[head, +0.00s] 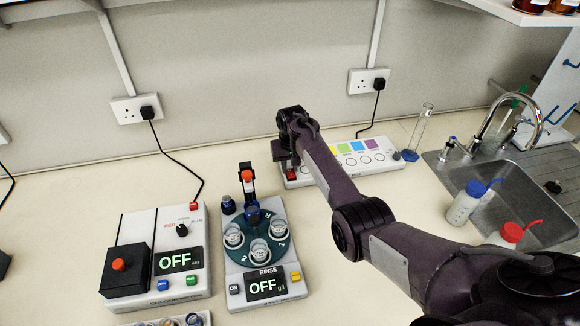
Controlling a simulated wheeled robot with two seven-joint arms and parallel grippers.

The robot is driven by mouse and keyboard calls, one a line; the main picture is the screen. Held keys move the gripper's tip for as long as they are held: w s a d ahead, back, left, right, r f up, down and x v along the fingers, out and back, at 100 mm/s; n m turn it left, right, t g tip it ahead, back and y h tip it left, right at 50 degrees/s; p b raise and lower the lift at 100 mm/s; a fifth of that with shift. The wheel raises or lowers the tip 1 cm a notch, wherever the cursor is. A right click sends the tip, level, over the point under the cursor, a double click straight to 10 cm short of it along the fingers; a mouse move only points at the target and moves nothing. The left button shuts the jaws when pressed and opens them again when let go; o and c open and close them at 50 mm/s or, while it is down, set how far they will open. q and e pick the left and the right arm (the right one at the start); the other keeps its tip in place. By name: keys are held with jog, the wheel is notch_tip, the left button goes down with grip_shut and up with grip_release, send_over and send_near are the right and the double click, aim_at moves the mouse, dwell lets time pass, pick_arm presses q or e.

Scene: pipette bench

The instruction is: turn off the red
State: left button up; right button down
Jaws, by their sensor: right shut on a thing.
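Visible squares include green, blue, yellow and purple. A small red part (291,176) shows at the panel's left end. My right gripper (287,168) points down over this end, shut on a knob there. Its fingers and wrist hide the knob and the nearby squares, so the knob's setting cannot be read. My left gripper is not in view.
A glass cylinder (419,130) stands right of the panel. A sink (470,170) with wash bottles lies at right. Bench between carousel and panel is clear.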

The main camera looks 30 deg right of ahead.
aim_at(291, 173)
jog(key=c, duration=1.2)
grip_release()
jog(key=shift+c, duration=0.2)
jog(key=shift+r, duration=0.1)
jog(key=r, duration=0.2)
jog(key=r+b, duration=0.1)
jog(key=r, duration=0.1)
jog(key=s+r, duration=0.1)
jog(key=r, duration=0.1)
jog(key=shift+a+r, duration=0.15)
jog(key=shift+r, duration=0.15)
jog(key=shift+r+b, duration=0.3)
jog(key=shift+r, duration=0.15)
